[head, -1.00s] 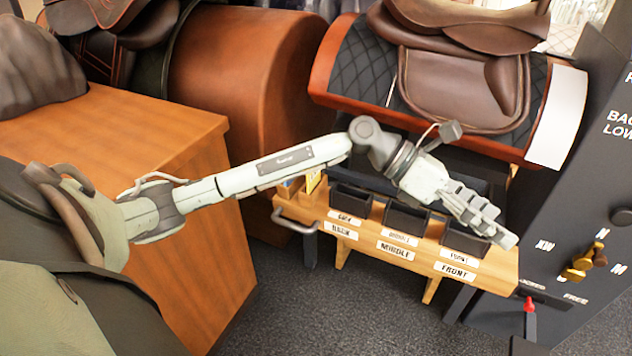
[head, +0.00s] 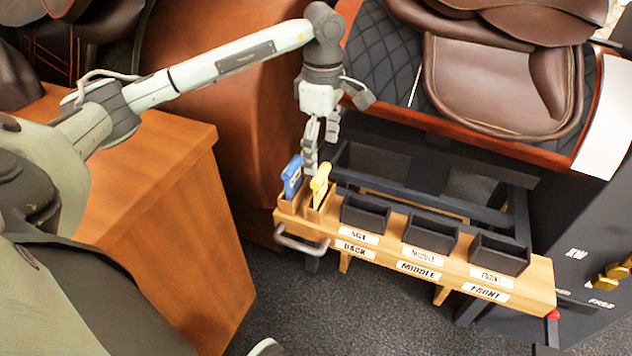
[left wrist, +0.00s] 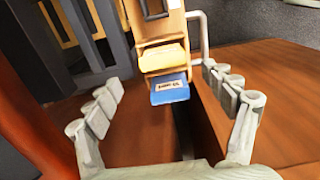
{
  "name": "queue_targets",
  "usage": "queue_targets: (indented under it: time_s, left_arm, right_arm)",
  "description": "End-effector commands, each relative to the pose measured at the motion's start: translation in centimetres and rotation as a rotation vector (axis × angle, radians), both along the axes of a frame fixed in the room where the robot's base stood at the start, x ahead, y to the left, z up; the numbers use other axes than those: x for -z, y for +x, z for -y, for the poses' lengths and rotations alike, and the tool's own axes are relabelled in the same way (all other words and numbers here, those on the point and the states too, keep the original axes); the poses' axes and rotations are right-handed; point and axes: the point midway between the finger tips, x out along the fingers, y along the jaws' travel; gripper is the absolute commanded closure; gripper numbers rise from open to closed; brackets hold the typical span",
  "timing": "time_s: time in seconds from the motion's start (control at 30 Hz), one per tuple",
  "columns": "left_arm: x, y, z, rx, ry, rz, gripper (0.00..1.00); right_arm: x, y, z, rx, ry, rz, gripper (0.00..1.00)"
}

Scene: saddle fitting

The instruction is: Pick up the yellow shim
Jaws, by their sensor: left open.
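The yellow shim (head: 320,180) stands upright in a wooden slot holder at the left end of the wooden rack (head: 395,272). A blue shim (head: 292,176) stands beside it on the left. My left gripper (head: 311,165) points down just above and behind the two shims, apart from them as far as I can tell. In the left wrist view the yellow shim (left wrist: 163,58) and the blue shim (left wrist: 170,89) show between and beyond the open, empty fingers (left wrist: 165,112). The lower part of each shim is hidden in the holder.
Three black bins (head: 430,236) sit along the rack, with labels for back, middle and front. A metal handle (head: 300,243) sticks out at the rack's left end. A wooden cabinet (head: 165,210) stands to the left. A saddle (head: 500,80) on its stand is behind.

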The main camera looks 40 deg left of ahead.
Motion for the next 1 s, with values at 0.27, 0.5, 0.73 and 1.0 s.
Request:
queue_targets:
  time_s: [0.27,0.5,0.73,1.0]
  left_arm:
    - [3.4,-0.2,0.0,-0.001,-0.001,-0.005,0.17]
    - [6.7,-0.3,0.0,0.0,-0.002,-0.003,0.17]
    - [7.3,-0.3,0.0,0.0,-0.001,-0.002,0.17]
    - [7.3,-0.3,0.0,0.0,-0.001,-0.002,0.41]
  right_arm:
    - [-0.5,0.0,0.0,0.0,-0.001,0.007,0.55]
    - [-0.2,0.0,0.0,0.0,0.0,0.006,0.55]
    - [0.2,-0.1,0.1,0.001,-0.001,-0.003,0.55]
    - [0.1,-0.1,0.1,0.0,0.0,-0.001,0.55]
